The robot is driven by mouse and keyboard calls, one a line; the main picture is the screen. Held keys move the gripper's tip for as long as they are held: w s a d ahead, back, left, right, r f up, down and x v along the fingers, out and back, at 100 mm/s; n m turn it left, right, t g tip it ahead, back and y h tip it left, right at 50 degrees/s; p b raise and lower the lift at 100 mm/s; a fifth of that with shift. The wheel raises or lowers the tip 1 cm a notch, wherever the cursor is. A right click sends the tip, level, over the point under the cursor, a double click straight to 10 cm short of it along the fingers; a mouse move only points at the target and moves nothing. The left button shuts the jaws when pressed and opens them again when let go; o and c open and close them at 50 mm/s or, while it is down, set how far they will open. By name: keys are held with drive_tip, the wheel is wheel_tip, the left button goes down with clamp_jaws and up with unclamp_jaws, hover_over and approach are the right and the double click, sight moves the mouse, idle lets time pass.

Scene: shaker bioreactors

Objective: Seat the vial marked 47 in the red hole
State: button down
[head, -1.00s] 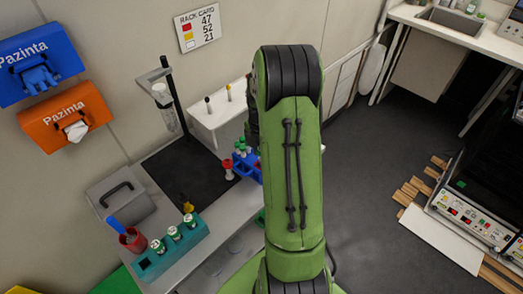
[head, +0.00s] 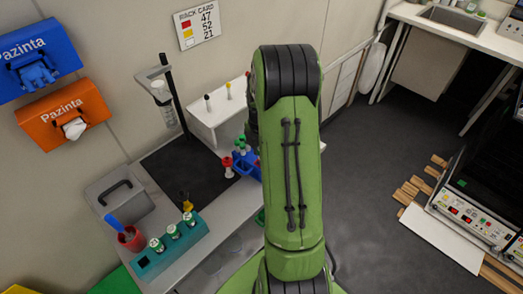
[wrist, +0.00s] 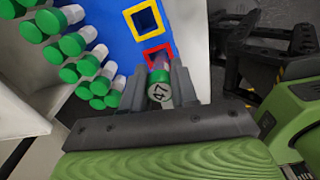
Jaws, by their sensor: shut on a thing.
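In the wrist view my gripper (wrist: 161,84) is shut on the vial marked 47 (wrist: 159,92). The number shows on its pale round top, above a green band. The vial's far end overlaps the red-framed hole (wrist: 150,51) in the blue rack (wrist: 114,28); I cannot tell how far it is inside. A yellow-framed hole (wrist: 143,18) lies beyond the red one. In the head view the blue rack (head: 247,164) is partly hidden behind my green arm, and my gripper is hidden there.
Several green-capped vials (wrist: 72,44) stand left of the hole in the wrist view. In the head view, a teal rack (head: 147,267) holds green-capped vials at the bench front. A clamp stand (head: 172,95) is behind. A rack card (head: 197,25) hangs on the wall.

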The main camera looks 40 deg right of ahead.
drive_tip(key=shift+f+b, duration=0.85)
drive_tip(key=shift+f, duration=0.25)
idle(0.6)
drive_tip(key=c, duration=0.8)
unclamp_jaws()
wheel_tip(320, 180, up, 16)
drive_tip(key=shift+f+p, duration=0.1)
drive_tip(key=shift+p, duration=0.85)
drive_tip(key=shift+a, duration=0.1)
